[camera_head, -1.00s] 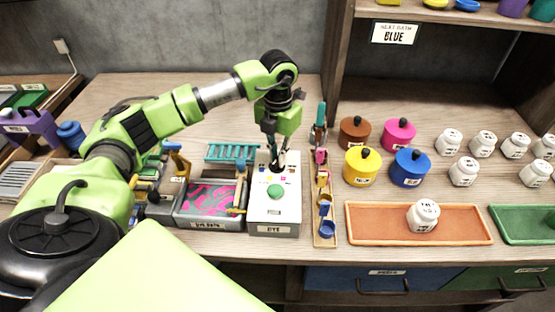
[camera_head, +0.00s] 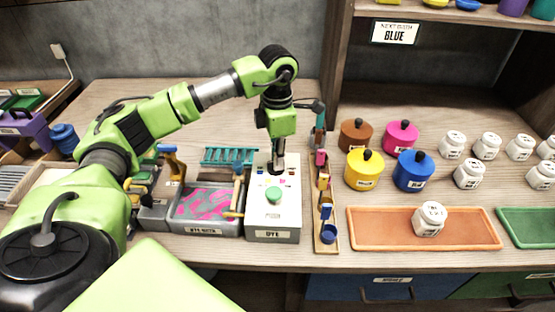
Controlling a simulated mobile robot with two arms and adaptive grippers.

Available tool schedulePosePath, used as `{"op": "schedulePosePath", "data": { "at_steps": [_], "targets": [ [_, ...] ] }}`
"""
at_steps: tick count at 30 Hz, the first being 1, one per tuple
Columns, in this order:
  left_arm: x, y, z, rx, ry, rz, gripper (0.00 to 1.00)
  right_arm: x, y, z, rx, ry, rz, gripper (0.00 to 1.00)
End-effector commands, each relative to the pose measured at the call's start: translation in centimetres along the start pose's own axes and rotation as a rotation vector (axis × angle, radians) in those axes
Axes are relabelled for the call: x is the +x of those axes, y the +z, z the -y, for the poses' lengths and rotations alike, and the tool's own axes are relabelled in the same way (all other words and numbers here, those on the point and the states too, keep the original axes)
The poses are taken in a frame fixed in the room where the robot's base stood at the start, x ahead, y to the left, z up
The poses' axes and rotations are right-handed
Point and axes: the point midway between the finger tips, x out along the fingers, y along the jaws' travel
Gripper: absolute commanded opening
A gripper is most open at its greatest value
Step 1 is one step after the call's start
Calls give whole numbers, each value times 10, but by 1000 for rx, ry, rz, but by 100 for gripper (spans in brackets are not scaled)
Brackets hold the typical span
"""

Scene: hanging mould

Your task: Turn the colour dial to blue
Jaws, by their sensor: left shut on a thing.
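The white dye box (camera_head: 273,215) with a "DYE" label stands at the front middle of the bench. A green round button (camera_head: 273,195) is on its top, with small coloured marks around the dial area behind it. My left gripper (camera_head: 278,170) points down onto the rear part of the box top and is shut on the colour dial, which the fingers mostly hide. Which colour the dial points to cannot be told. My right gripper is not in view.
A tray with pink patches (camera_head: 207,208) is left of the box, and a narrow wooden rack (camera_head: 326,215) with coloured scoops is close on its right. Lidded pots, including a blue one (camera_head: 413,172), white jars and an orange tray (camera_head: 380,230) are further right.

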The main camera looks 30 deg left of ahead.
Motion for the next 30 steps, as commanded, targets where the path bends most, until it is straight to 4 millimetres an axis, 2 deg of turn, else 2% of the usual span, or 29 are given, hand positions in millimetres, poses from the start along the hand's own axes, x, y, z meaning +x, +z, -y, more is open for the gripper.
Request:
{"op": "schedulePosePath", "data": {
  "at_steps": [18,19,21,30],
  "targets": [
    [-2,1,-1,44,3,3,0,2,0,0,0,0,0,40],
    [-2,1,-1,44,3,3,12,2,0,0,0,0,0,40],
    [-2,1,-1,44,3,3,26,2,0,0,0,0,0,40],
    [-1,0,0,43,1,1,26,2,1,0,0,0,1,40]
  ]
}}
